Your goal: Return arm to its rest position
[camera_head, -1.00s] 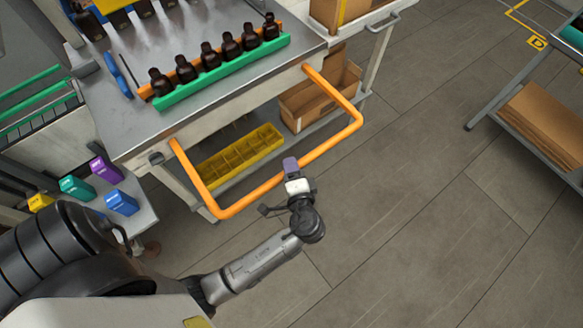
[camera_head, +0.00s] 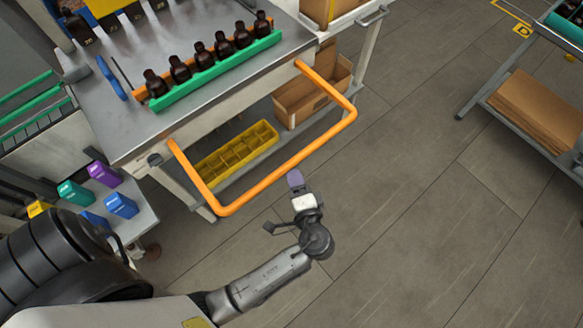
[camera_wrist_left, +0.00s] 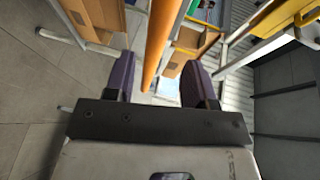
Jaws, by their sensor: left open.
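My left gripper (camera_head: 296,181) is in the head view, just outside the orange handle bar (camera_head: 290,168) of the cart, with its forearm coming up from the lower left. In the left wrist view its two purple-tipped fingers (camera_wrist_left: 158,82) are apart with nothing between them at their own depth. The orange bar also shows there (camera_wrist_left: 158,40), running beyond the fingers. My right gripper is not in view.
A steel-topped cart (camera_head: 140,125) carries a row of amber bottles (camera_head: 202,57) in a green-fronted rack. Its lower shelf holds a yellow divided bin (camera_head: 238,150) and a cardboard box (camera_head: 312,100). A shelf with cardboard (camera_head: 535,110) stands at right. Grey floor between is clear.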

